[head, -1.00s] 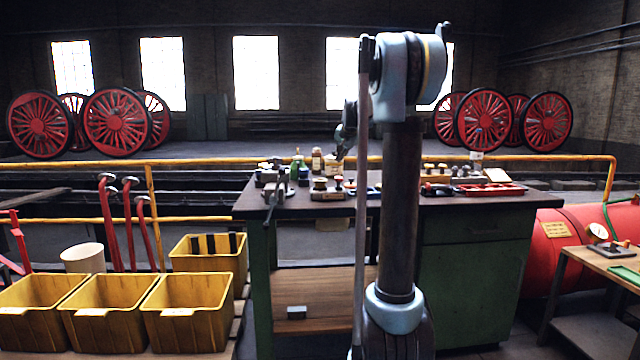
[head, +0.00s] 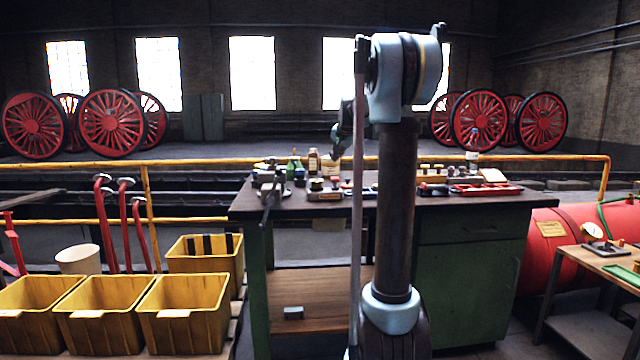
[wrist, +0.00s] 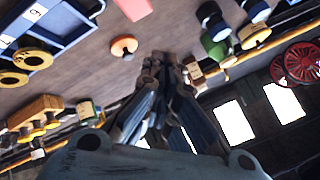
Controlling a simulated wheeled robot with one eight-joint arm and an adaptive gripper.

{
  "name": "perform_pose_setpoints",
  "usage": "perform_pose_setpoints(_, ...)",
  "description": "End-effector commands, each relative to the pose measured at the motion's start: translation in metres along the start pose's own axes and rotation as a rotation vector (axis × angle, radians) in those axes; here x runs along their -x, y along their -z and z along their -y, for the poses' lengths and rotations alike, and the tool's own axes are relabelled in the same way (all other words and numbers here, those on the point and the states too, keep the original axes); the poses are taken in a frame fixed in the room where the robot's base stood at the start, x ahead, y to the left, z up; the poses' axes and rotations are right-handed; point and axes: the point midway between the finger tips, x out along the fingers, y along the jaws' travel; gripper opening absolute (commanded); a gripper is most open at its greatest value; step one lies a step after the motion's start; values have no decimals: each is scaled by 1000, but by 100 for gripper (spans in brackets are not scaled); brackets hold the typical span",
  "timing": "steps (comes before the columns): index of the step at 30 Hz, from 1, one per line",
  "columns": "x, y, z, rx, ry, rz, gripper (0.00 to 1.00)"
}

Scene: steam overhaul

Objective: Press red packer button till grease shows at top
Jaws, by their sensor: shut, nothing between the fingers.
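My gripper (wrist: 160,62) is shut and empty in the wrist view, its fingertips close together over the dark bench top. A small orange-red round knob (wrist: 123,47) stands on the bench to the left of the fingertips, apart from them. I cannot tell whether it is the packer's button. In the head view my gripper (head: 337,136) shows small above the bench (head: 400,203), partly hidden behind my arm. I cannot make out a packer or any grease there.
A blue tray (wrist: 80,22) with numbered compartments lies beside the knob. Bottles (head: 313,160) and small blocks crowd the bench. A red tray (head: 487,189) lies at right. Yellow bins (head: 183,315) stand at left. A yellow railing (head: 200,163) runs behind.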

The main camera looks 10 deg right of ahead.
Motion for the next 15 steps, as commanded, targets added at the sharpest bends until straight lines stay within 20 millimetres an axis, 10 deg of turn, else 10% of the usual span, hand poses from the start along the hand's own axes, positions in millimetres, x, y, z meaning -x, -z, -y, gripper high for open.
perform_pose_setpoints(15, 23, 17, 17, 0, 0, 0, 0)
